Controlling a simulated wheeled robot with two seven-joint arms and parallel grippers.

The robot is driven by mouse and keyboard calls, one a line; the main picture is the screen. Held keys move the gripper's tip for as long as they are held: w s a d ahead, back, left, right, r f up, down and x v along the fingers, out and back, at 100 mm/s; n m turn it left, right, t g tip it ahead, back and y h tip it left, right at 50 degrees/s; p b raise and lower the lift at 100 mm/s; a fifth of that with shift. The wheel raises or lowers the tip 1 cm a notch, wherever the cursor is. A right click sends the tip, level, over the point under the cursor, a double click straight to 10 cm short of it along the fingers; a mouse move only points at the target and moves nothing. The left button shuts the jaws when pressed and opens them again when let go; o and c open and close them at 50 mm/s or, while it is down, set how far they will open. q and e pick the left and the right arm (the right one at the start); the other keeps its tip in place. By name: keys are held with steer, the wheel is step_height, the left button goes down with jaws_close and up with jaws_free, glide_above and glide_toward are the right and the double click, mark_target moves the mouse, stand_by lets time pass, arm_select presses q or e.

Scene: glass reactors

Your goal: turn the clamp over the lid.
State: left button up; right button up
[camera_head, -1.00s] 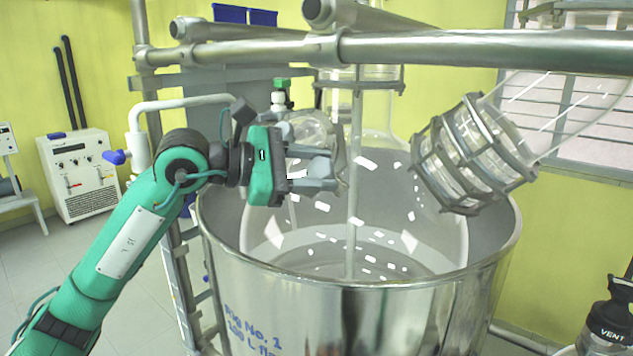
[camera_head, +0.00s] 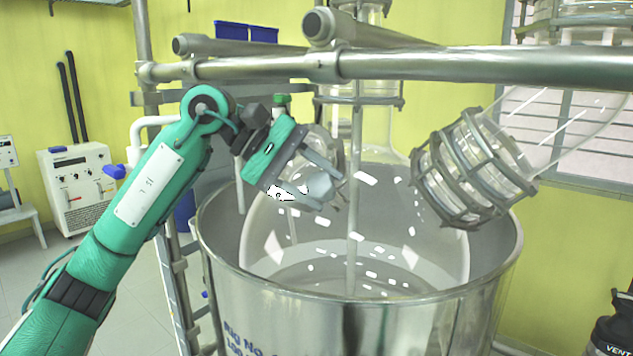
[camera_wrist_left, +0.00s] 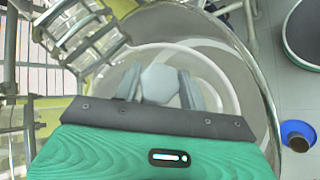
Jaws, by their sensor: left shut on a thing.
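My left gripper (camera_head: 322,186) reaches in from the left over the glass reactor vessel (camera_head: 455,245). It is tilted, with its fingers pointing down to the right. The fingers are shut on a small pale grey piece (camera_head: 318,185), seemingly part of the clamp. In the left wrist view this piece (camera_wrist_left: 160,84) sits between the two grey fingers. A glass port (camera_head: 325,143) with a metal ring shows just behind the gripper. The gripper hides much of it, so I cannot make out the lid clearly. My right gripper is not in view.
A steel rail (camera_head: 480,61) crosses above the arm. A caged glass neck (camera_head: 470,167) leans at the right of the opening. A steel outer pot (camera_head: 360,325) surrounds the glass vessel. A white floor unit (camera_head: 85,185) stands at the left.

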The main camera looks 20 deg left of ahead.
arm_select(q)
steer(key=shift+m+y, duration=0.3)
steer(key=shift+m, duration=0.2)
steer(key=o, duration=1)
steer(key=shift+c, duration=0.2)
steer(key=b+v, duration=0.2)
steer(key=v, duration=0.5)
steer(key=shift+a+r, duration=0.15)
steer(key=shift+a, duration=0.05)
